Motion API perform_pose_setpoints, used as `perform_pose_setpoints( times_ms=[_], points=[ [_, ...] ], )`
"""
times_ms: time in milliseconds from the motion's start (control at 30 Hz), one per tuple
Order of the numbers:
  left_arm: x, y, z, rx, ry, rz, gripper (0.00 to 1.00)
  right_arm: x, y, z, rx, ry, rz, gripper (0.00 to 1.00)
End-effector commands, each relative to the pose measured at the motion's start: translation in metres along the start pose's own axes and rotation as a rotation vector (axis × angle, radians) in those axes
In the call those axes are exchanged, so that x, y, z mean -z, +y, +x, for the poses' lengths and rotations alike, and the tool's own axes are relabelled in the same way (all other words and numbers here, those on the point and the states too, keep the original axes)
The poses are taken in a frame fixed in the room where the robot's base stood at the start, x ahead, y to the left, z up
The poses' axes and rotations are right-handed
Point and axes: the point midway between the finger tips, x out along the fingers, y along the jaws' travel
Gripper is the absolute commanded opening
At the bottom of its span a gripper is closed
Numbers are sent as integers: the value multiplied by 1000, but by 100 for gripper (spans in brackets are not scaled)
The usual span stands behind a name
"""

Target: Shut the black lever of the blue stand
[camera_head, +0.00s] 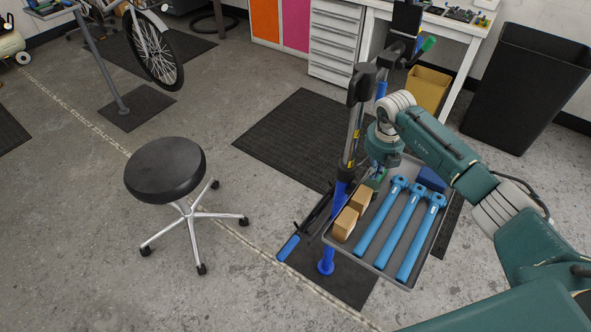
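The blue stand (341,193) rises from a dark mat in the right half of the head view. It has a grey upright post, blue parts low down and blue-tipped legs. A black clamp part (362,86) sits high on the post, close to my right wrist. I cannot make out for certain which black part is the lever or how it is set. My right arm comes in from the right, and its gripper (379,172) is by the post, above the tray. Its fingers are mostly hidden behind the wrist. My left gripper is out of view.
A grey tray (429,264) with several blue tools and wooden blocks (345,224) is beside the stand. A black stool (166,170) stands left of it. A black bin (524,86) and a yellow box (427,90) are behind. Floor between stool and stand is mostly clear.

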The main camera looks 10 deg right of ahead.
Motion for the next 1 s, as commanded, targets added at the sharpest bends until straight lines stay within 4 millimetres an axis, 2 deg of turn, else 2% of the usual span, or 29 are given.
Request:
perform_pose_setpoints(
  times_ms=[400, 700, 1000],
  points=[
    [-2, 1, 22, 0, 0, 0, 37, 0, 0, -77, -1, -3, -3, 0],
    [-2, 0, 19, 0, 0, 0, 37, 28, 54, -66, -172, 30, -80, 0],
    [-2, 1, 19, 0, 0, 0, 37, 58, 107, -64, -353, 57, -138, 0]
  ],
)
